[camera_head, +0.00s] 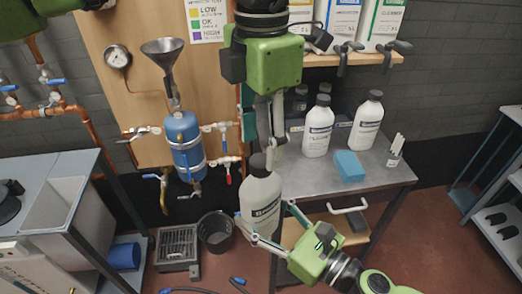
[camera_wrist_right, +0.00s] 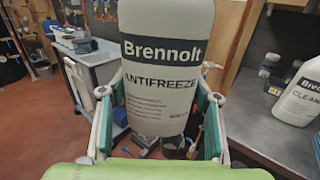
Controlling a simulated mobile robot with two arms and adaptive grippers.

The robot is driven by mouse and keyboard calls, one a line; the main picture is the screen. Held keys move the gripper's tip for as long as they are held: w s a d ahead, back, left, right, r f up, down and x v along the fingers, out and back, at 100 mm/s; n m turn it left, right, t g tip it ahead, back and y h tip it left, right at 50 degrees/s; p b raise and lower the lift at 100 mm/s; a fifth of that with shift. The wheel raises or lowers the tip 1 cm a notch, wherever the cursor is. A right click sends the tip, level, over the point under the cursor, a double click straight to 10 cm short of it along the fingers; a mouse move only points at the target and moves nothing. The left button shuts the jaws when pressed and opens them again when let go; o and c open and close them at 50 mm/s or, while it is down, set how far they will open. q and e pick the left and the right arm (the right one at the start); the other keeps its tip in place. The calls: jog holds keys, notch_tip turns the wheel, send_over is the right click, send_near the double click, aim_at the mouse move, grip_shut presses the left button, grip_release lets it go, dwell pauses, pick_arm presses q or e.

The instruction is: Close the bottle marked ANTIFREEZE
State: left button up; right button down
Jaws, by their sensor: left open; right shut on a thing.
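The white bottle (camera_head: 262,192) reads ANTIFREEZE on its label in the right wrist view (camera_wrist_right: 168,70). It is upright in the air, in front of the table. My right gripper (camera_head: 268,222) is shut around the bottle's body, a finger on each side. A dark cap (camera_head: 257,162) shows at the top of the bottle; how tightly it sits cannot be told. My left gripper (camera_head: 266,145) points down from above, open, with its fingertips close to the cap. Whether they touch it cannot be told. The bottle's top is out of the right wrist view.
Two similar white bottles (camera_head: 318,130) (camera_head: 366,124) with dark caps, small dark bottles and a blue block (camera_head: 348,166) stand on the grey table (camera_head: 300,178). A blue tank (camera_head: 184,143) with pipes and valves is at left. A bucket (camera_head: 215,230) stands on the floor below.

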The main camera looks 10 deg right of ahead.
pick_arm(q)
notch_tip(320, 180, up, 9)
jog(key=shift+f, duration=0.2)
dwell(0.6)
